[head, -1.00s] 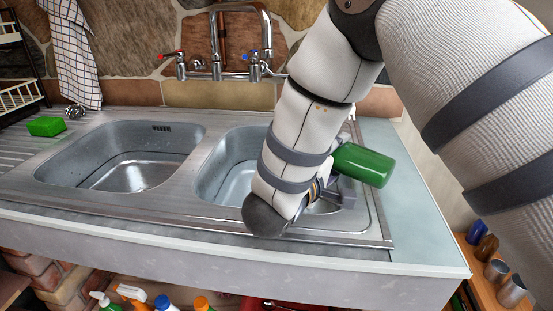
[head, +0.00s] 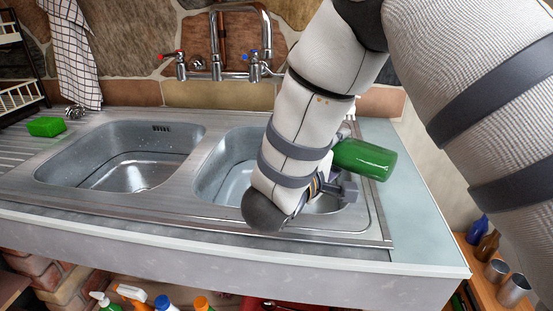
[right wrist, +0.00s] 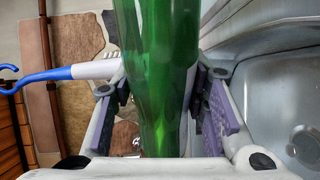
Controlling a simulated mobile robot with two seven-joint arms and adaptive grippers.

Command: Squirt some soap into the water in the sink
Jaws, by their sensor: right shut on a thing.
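My right gripper (head: 340,188) is over the right basin (head: 225,180) of the steel sink, partly hidden behind my right arm. It is shut on a green bottle (head: 365,160), which lies nearly level and points to the right, over the sink's right side. In the right wrist view the green bottle (right wrist: 155,60) passes between the purple-padded fingers (right wrist: 165,95). The bottle's other end is hidden in the head view. The left basin (head: 120,165) has a shiny bottom. I cannot tell the water level in either basin. My left gripper is not in view.
A chrome tap (head: 217,65) with red and blue handles stands behind the basins. A green sponge (head: 46,126) lies on the drainboard at left. Several bottles (head: 165,302) stand below the counter. The counter right of the sink (head: 415,220) is clear.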

